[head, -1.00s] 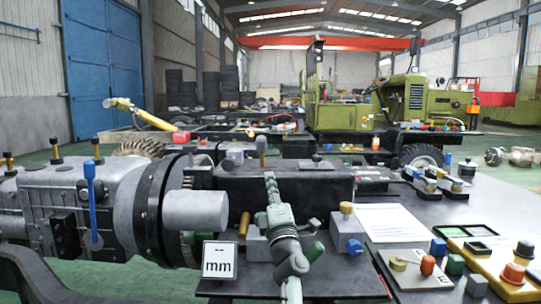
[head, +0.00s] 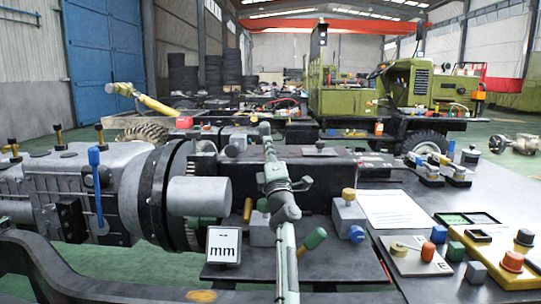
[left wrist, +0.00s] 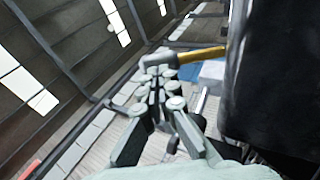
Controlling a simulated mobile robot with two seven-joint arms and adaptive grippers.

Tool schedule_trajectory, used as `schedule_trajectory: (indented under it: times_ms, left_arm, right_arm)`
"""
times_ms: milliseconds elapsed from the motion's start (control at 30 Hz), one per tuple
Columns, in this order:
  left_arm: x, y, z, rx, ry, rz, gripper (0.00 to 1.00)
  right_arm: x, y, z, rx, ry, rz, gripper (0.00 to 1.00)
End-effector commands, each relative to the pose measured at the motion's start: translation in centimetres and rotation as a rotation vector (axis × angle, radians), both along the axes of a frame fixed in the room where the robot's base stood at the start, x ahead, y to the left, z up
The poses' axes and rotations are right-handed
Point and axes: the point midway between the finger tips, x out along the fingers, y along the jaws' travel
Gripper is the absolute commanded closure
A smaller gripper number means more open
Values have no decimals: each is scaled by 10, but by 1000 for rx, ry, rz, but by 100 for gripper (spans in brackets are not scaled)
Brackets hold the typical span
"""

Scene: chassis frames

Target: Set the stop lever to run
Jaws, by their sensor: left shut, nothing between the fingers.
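No lever carries a readable stop or run label, so I cannot tell which is the stop lever. A blue-handled lever (head: 96,185) stands upright on the side of the grey gearbox housing (head: 65,172) at left. A yellow lever (head: 247,210) stands beside the shaft end. My left gripper (head: 265,130) is shut and empty, reaching over the dark block at centre. In the left wrist view the closed fingers (left wrist: 158,80) lie just by a yellow rod (left wrist: 203,54) with a grey end; contact is unclear. My right gripper is not in view.
A white sheet (head: 393,209) and a cream control panel (head: 413,256) lie on the table at right. A green vehicle (head: 410,90) stands behind.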

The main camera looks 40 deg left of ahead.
Motion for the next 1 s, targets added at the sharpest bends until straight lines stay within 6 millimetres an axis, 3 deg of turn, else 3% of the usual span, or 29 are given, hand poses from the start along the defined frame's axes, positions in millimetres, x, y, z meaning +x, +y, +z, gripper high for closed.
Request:
schedule_trajectory:
  times_ms: [200, 1000]
  left_arm:
    - [7, 10, 7, 0, 0, 1, 100]
    - [11, 13, 14, 0, 0, 1, 100]
  right_arm:
    - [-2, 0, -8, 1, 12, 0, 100]
    - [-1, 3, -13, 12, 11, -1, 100]
